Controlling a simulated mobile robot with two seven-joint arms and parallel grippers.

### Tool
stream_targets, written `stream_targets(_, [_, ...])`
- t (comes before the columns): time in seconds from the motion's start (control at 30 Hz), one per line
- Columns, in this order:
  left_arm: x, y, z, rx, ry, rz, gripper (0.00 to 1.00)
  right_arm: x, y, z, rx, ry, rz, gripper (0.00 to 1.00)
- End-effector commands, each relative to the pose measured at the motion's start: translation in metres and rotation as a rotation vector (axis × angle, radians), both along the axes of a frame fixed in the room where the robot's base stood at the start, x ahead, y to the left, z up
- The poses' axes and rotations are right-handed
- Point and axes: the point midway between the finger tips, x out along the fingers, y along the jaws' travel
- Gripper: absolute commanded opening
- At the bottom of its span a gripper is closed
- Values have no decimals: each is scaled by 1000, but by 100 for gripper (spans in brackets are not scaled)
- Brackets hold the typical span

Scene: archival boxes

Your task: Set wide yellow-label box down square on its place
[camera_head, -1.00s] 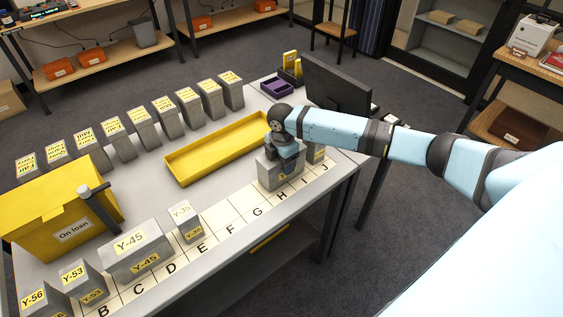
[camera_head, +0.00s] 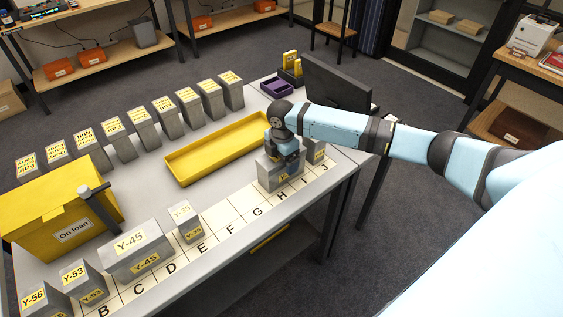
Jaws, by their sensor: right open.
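The wide grey box with a yellow label (camera_head: 268,176) stands upright on the lettered strip, behind about the letters H and I. My right gripper (camera_head: 287,154) is directly above it, open, with its fingers at the box's top. The gripper hides much of the box's top and part of its label. Whether the fingers still touch the box is too small to tell. The box looks roughly in line with the strip. My left gripper is not in view.
A small box (camera_head: 316,152) stands close right of the wide box. The yellow tray (camera_head: 190,177) lies behind it. Box Y-35 (camera_head: 190,231) and wide box Y-45 (camera_head: 136,262) stand further left. The strip (camera_head: 232,213) between Y-35 and the wide box is bare.

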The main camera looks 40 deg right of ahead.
Motion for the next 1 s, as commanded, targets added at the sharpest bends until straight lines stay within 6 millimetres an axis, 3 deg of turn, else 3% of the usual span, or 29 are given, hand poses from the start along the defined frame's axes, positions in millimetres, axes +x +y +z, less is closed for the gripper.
stream_targets(0.3, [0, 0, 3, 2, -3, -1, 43, 1, 0, 71, 0, -5, 1, 91])
stream_targets(0.5, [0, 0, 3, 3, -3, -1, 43, 1, 1, 98, 1, -2, 2, 91])
stream_targets(1.0, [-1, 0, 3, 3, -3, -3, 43, 1, 0, 105, 1, -1, 1, 91])
